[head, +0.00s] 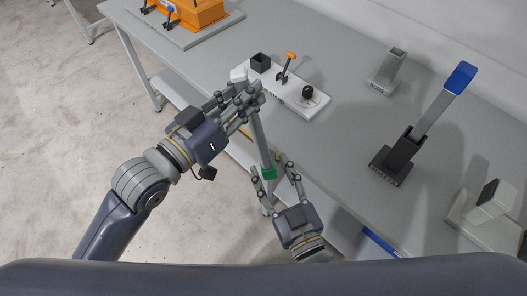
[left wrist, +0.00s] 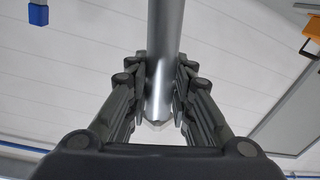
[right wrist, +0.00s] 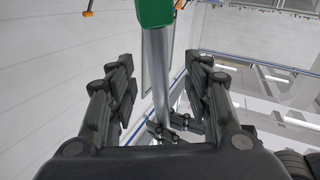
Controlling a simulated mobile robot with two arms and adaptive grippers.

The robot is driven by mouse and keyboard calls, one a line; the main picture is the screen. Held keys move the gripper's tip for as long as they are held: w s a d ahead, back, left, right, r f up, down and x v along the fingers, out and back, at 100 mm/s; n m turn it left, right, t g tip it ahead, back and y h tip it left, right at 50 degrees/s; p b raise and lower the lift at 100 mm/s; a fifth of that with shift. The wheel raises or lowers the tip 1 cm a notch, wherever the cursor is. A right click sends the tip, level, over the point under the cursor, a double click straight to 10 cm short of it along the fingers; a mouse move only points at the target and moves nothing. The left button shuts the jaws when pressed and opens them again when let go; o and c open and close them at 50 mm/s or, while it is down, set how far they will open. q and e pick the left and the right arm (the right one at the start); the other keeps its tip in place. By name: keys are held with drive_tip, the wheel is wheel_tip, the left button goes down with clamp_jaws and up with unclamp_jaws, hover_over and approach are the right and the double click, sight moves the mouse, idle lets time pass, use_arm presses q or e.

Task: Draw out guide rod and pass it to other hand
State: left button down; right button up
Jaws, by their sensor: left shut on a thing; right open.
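The guide rod (head: 262,140) is a grey metal bar with a green band (head: 268,173) near its lower end in the head view. My left gripper (head: 254,98) is shut on the rod near its upper end; the left wrist view shows the bar (left wrist: 161,70) between both fingers. My right gripper (head: 275,172) is open, with its fingers on either side of the rod near the green band. In the right wrist view the green part (right wrist: 155,12) and the bar (right wrist: 157,70) pass between the spread fingers, apart from them.
A white fixture (head: 290,95) with a black socket, an orange-topped lever and a black knob stands on the grey table (head: 345,125). A dark holder (head: 391,165) with a blue-tipped bar stands at right. A small grey holder (head: 388,78) is behind. An orange unit (head: 190,14) is at far left.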

sight(264, 157)
drive_tip(key=x, duration=0.6)
drive_tip(key=shift+w+a, duration=0.15)
drive_tip(key=shift+w, duration=0.15)
clamp_jaws()
use_arm(q)
drive_tip(key=c, duration=1.3)
unclamp_jaws()
drive_tip(key=shift+c, duration=0.2)
